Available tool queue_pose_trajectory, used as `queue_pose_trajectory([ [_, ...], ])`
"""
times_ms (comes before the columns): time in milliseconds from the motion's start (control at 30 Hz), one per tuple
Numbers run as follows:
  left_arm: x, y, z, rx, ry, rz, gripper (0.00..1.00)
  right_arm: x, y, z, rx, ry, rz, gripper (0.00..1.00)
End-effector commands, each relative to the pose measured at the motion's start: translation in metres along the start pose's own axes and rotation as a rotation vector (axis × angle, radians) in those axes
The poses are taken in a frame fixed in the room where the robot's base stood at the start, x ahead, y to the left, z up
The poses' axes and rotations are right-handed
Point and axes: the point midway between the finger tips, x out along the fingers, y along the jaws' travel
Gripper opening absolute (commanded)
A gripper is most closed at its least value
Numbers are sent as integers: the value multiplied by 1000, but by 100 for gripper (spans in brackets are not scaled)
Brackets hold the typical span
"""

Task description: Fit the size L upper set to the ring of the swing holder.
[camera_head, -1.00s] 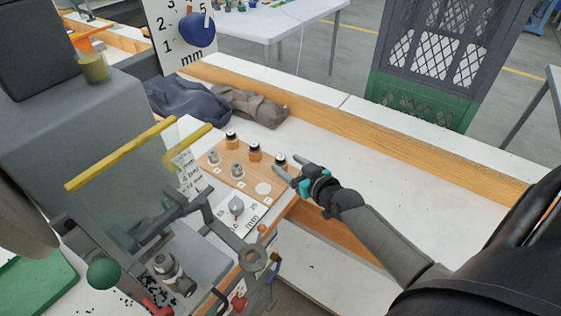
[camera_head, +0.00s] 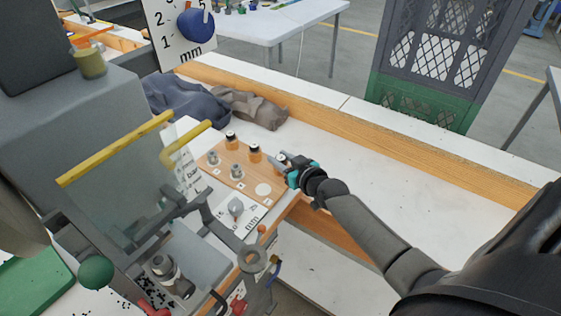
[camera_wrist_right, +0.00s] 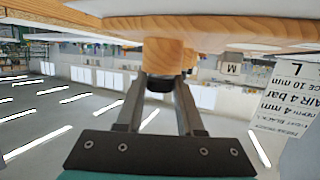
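My right gripper (camera_head: 287,163) is at the nearest-right of the dark-topped upper sets on the wooden board (camera_head: 222,177). In the right wrist view its two fingers (camera_wrist_right: 161,85) flank the black part of this set, whose wooden-coloured body (camera_wrist_right: 163,55) stands against the board. Whether they press on it, I cannot tell. Two other upper sets, one at the back (camera_head: 230,137) and one in the middle (camera_head: 254,151), stand in the same row. The swing holder's ring (camera_head: 249,257) is empty, at the end of its grey arm. My left gripper is not visible.
A card (camera_wrist_right: 292,100) reads L and 4 bar. A steel fitting (camera_head: 163,267) stands on the press. Dark cloth (camera_head: 188,102) lies behind; the bench right of the board is clear.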

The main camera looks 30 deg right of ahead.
Motion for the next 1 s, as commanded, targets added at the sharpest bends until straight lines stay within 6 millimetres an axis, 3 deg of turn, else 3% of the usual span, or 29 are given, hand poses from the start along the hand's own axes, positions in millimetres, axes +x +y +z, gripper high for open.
queue_pose_trajectory([
  [33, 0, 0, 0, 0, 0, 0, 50, 0, 0, 0, 0, 0, 0, 30],
  [300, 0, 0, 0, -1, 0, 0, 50, 0, 0, 0, 0, 0, 0, 0],
  [767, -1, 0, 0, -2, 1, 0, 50, 0, 0, -1, 0, 0, 0, 0],
  [1000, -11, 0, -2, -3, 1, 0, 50, -6, 0, -22, 1, 4, 0, 0],
])
